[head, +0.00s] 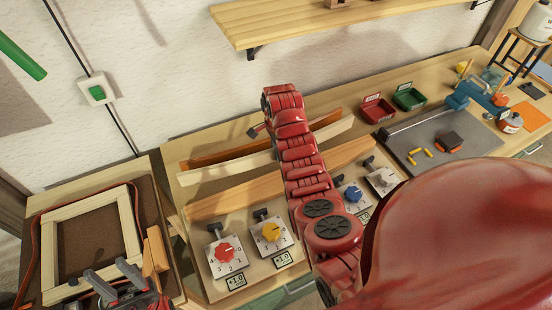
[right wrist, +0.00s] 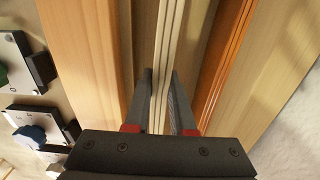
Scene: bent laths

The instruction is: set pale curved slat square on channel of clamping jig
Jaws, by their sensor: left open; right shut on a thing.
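The pale curved slat (head: 222,171) runs left to right behind my right arm in the head view, bowed along its length. In the right wrist view the slat (right wrist: 167,50) passes between the fingers of my right gripper (right wrist: 162,105), which is shut on it. The clamping jig has a long wooden front bar (head: 235,200) with several dial clamps before it; the bar (right wrist: 85,60) lies left of the slat in the wrist view. I cannot tell whether the slat touches the jig; the arm hides its middle. My left gripper (head: 113,278) is open and empty at the lower left.
A darker orange-brown strip (head: 222,156) stands behind the slat. A wooden frame (head: 90,205) lies on the left bench near my left gripper. Red (head: 377,109) and green (head: 409,97) bins and a grey mat (head: 480,135) with tools are to the right.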

